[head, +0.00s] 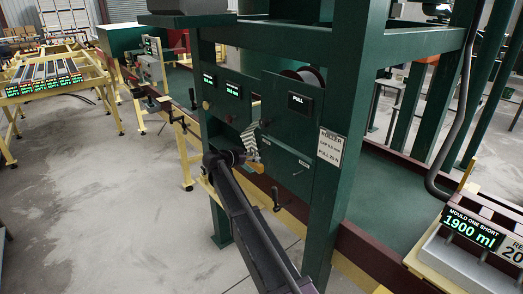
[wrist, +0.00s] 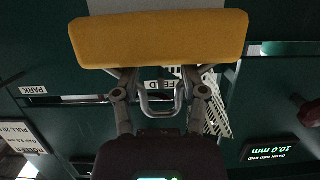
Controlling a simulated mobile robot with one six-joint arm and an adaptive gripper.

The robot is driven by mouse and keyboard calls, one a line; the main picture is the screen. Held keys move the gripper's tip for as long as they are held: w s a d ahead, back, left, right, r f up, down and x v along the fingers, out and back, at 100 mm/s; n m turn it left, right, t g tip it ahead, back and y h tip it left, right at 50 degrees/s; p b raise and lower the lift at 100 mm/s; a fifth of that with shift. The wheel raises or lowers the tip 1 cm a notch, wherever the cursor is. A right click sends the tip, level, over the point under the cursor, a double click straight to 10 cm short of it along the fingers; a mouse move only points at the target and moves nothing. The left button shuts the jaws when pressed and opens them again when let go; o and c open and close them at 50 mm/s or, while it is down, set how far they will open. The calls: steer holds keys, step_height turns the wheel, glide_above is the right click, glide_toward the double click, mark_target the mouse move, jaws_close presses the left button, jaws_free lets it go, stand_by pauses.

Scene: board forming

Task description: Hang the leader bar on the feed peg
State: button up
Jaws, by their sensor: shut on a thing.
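The leader bar (wrist: 160,38) is a yellow-orange block lying across the top of the wrist view. My gripper (wrist: 160,78) is shut on it, with one finger on each side of a grey loop (wrist: 160,105). In the head view my gripper (head: 238,157) is in front of the green roller frame, and the orange end of the leader bar (head: 257,167) shows just beyond it. A FEED label (wrist: 160,86) shows upside down between the fingers. I cannot make out the feed peg; the bar and gripper may hide it. I cannot tell if the bar touches the frame.
The green roller frame (head: 345,100) stands close around my gripper. A PARK label (wrist: 33,90) is at the left in the wrist view. A pale striped strip (head: 249,138) is near the gripper. A yellow rack (head: 45,75) stands far left, with clear floor (head: 90,200) before it.

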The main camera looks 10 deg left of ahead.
steer(key=shift+w+d, duration=0.95)
steer(key=shift+w, duration=0.25)
stand_by(1.9)
steer(key=shift+w+d+f+b, duration=0.3)
steer(key=shift+w+f+b, duration=0.1)
steer(key=shift+f+b, duration=0.05)
stand_by(0.9)
steer(key=shift+w+d+f+b, duration=0.1)
steer(key=shift+f+b, duration=0.25)
stand_by(1.2)
steer(key=o, duration=1.3)
steer(key=shift+r, duration=0.15)
steer(key=shift+r+p, duration=0.3)
steer(key=shift+p, duration=0.15)
steer(key=p, duration=0.1)
glide_toward(266, 154)
steer(key=shift+s+d+f, duration=0.15)
steer(key=shift+s+d, duration=0.2)
steer(key=shift+s, duration=0.55)
steer(key=shift+s+d+f, duration=0.1)
steer(key=shift+s+d, duration=0.25)
steer(key=shift+s, duration=0.55)
steer(key=shift+s+d+f, duration=0.15)
steer(key=shift+s+d, duration=0.2)
steer(key=shift+s, duration=0.5)
